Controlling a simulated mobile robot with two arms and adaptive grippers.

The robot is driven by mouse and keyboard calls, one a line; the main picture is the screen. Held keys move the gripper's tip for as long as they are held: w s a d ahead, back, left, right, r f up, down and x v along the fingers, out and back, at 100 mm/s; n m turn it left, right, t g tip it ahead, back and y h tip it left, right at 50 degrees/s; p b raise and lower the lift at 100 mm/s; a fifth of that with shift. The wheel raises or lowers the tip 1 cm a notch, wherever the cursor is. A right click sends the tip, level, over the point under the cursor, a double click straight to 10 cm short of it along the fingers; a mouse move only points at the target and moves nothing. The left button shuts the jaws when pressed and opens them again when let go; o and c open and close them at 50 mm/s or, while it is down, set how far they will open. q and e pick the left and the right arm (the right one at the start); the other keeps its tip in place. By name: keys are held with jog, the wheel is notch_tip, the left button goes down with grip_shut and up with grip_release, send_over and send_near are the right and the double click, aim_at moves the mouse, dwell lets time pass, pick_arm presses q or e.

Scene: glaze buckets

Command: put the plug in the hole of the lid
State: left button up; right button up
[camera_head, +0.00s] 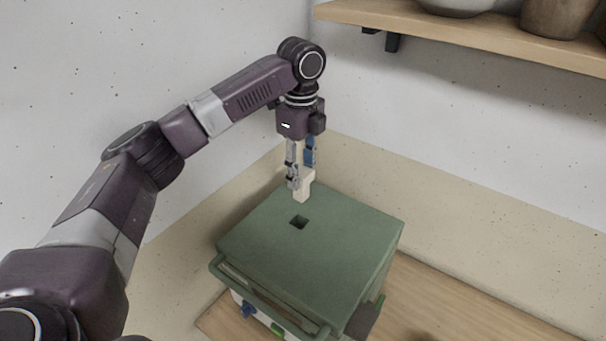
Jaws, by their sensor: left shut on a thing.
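The green lid (330,245) lies on top of a box-shaped bucket. My left gripper (301,178) points down over the lid's far left part and is shut on a cream-coloured plug (303,191). The plug's lower end shows below the fingertips, a little behind and just right of the hole. It is outside the hole; whether it touches the lid I cannot tell. The fingers hide the plug's upper part. My right gripper is not in view.
The bucket stands on a wooden board (440,305) in a corner between two pale walls. A handle bar (268,296) runs along the lid's front left edge. A wooden shelf (480,38) with bowls (456,6) hangs at the upper right.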

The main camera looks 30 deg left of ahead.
aim_at(299, 197)
pick_arm(q)
jog(key=shift+s+f, duration=0.25)
jog(key=shift+s, duration=0.7)
jog(key=shift+f, duration=0.85)
jog(key=f, duration=0.3)
jog(key=shift+w+f, duration=0.4)
jog(key=shift+r, duration=0.1)
jog(key=shift+s, duration=0.25)
jog(key=shift+w+f, duration=0.15)
jog(key=shift+f, duration=0.25)
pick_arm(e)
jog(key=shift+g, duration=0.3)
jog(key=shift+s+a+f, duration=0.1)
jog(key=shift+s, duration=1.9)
pick_arm(q)
jog(key=shift+f, duration=0.15)
jog(key=shift+f, duration=0.8)
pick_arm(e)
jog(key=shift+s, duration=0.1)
